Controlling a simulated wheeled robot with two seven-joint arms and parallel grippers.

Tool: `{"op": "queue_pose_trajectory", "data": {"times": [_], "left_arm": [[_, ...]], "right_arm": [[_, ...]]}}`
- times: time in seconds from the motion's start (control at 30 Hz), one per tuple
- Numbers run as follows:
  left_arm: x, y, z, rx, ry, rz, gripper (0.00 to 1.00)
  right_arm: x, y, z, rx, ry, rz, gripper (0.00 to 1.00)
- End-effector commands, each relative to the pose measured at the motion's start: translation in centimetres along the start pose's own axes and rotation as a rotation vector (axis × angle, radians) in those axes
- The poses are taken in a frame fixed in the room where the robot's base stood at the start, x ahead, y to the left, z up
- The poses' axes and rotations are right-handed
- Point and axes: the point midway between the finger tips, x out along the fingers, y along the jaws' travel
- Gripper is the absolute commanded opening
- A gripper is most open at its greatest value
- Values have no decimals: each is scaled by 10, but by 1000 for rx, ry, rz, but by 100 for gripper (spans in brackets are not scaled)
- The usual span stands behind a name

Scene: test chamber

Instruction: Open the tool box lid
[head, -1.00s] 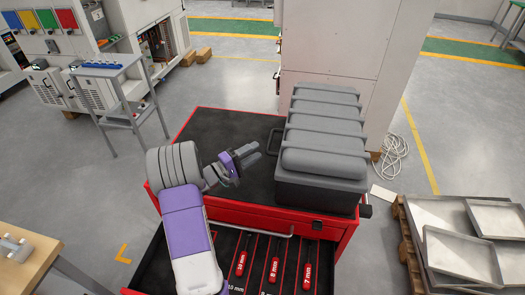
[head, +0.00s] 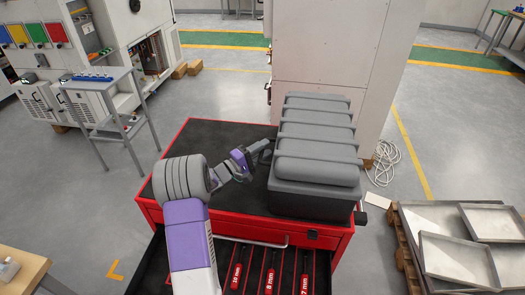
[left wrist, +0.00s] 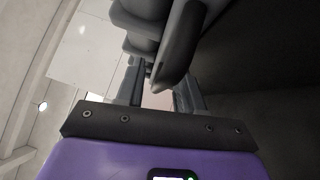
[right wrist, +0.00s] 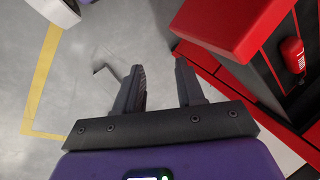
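The dark grey tool box (head: 316,150) stands on the black top of a red tool cabinet (head: 215,150), its ribbed lid closed. My left gripper (head: 262,149) is at the left side of the tool box, by its side handle, which it largely hides in the head view. In the left wrist view the dark handle (left wrist: 180,45) reaches down between the two spread fingers of my left gripper (left wrist: 160,85). Contact with the handle cannot be made out. My right gripper (right wrist: 160,80) is open and empty beside the red cabinet, in the right wrist view.
An open cabinet drawer (head: 320,270) holds red-handled tools (head: 270,278). Metal trays (head: 455,260) lie on a pallet at right. A small grey stand (head: 100,100) is at left. A tall pale cabinet (head: 345,50) rises behind the tool box.

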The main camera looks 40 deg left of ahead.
Motion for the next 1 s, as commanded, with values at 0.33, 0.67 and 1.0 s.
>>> {"op": "queue_pose_trajectory", "data": {"times": [0.33,0.67,1.0], "left_arm": [[0,0,0,0,0,0,0],[0,5,1,7,0,-6,0],[8,43,8,80,1,-76,0]], "right_arm": [[0,0,0,0,0,0,38],[-4,-2,0,0,0,0,38],[-46,-17,2,0,0,0,38]]}}
